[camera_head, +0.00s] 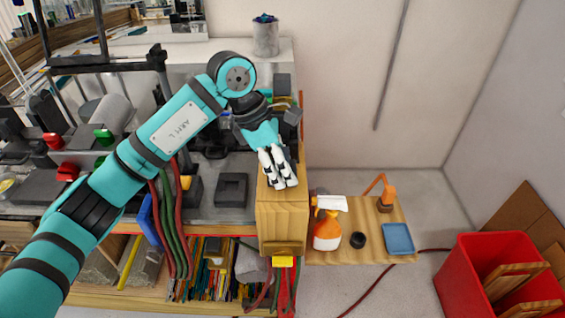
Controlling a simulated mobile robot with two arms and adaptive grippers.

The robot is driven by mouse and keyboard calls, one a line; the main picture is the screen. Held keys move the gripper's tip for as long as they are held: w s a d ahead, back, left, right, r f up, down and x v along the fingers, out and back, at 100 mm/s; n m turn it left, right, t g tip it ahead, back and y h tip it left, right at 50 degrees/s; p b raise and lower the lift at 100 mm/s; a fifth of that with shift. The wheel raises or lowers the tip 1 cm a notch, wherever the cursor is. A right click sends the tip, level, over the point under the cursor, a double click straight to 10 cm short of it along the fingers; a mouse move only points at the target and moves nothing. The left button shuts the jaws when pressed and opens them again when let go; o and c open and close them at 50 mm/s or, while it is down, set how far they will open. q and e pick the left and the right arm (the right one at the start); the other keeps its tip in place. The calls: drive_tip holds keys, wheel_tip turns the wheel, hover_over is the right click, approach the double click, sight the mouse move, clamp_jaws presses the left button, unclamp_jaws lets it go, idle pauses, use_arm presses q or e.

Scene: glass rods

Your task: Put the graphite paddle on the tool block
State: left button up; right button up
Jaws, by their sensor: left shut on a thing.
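My left gripper (282,182) reaches over the right end of the workbench, with its pale fingers pointing down. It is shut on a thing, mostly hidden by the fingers. A dark grey flat piece, likely the graphite paddle (291,151), shows beside the fingers. Beneath them is a light wooden block (282,218) at the bench's right end. A dark square block with a recess (232,190) sits on the bench to the left of the gripper. I cannot tell which of these blocks is the tool block. My right gripper is out of view.
A low wooden shelf (345,252) at the right holds an orange spray bottle (327,235), a dark round cup (358,240) and a blue tray (398,239). A red bin (462,279) stands at far right. Dark tools and clamps crowd the bench's left.

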use_arm(q)
drive_tip(key=shift+f+p, duration=0.3)
drive_tip(key=shift+f, duration=0.4)
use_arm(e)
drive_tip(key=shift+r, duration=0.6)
use_arm(q)
drive_tip(key=shift+f, duration=0.1)
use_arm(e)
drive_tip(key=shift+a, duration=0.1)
use_arm(q)
drive_tip(key=shift+f+b, duration=0.15)
drive_tip(key=shift+b, duration=0.2)
drive_tip(key=o, duration=1.3)
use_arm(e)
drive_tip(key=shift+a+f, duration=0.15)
